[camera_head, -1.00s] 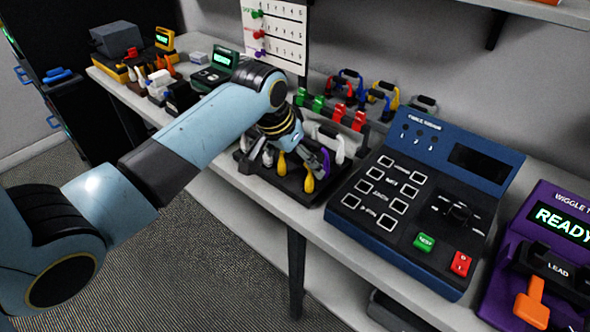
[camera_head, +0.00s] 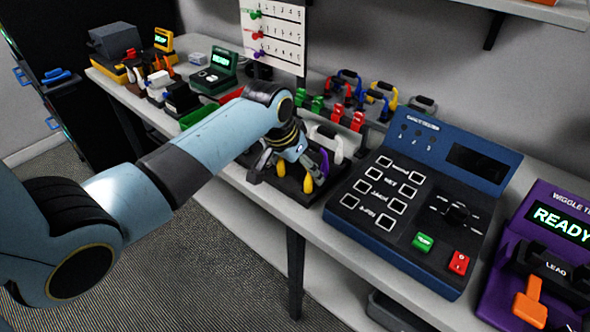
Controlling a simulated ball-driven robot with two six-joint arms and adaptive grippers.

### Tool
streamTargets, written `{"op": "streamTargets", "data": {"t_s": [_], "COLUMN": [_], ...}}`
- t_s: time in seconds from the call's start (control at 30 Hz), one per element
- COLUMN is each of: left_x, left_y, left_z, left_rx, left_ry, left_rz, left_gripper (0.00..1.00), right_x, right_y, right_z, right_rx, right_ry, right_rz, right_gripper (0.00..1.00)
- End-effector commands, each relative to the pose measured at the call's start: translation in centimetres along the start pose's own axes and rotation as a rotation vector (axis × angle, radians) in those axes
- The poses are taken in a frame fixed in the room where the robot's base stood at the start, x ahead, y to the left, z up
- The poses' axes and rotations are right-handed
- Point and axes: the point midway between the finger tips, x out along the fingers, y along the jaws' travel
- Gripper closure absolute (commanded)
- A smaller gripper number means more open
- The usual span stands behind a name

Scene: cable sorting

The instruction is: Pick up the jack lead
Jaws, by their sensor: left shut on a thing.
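My left gripper (camera_head: 277,165) reaches down over the left part of a dark rack (camera_head: 284,188) on the bench. It is shut on a lead there; the fingers and wrist hide most of it, and a bit of yellow shows by the fingertips. To the right in the rack are a yellow-ended lead (camera_head: 308,184), a purple one (camera_head: 324,164) and a white looped lead (camera_head: 338,149). I cannot tell by its look which one is the jack lead. My right gripper is not in view.
A blue tester (camera_head: 462,190) stands right of the rack, with a purple wiggle tester (camera_head: 545,255) beyond. Behind the rack are coloured looped leads (camera_head: 384,95) and green and red clips (camera_head: 337,112). A green bin (camera_head: 197,116) and several devices stand left. The bench's front edge is close.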

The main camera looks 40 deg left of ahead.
Motion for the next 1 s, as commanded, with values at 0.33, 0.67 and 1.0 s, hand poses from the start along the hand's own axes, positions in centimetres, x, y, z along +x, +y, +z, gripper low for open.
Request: {"op": "streamTargets", "data": {"t_s": [0.33, 0.67, 1.0], "left_x": [-2.0, -5.7, -8.3], "left_y": [0.0, 4.8, 10.2], "left_z": [-0.9, -4.1, -7.0], "left_rx": [0.001, -0.001, -0.001], "left_ry": [0.004, 0.005, 0.002], "left_rz": [0.000, 0.005, 0.003], "left_gripper": [0.43, 0.43, 0.43], "right_x": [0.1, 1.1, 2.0], "right_y": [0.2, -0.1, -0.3], "right_z": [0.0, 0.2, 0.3], "right_rx": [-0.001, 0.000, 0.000], "right_ry": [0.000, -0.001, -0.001], "right_rz": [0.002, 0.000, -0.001], "right_gripper": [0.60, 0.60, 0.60]}}
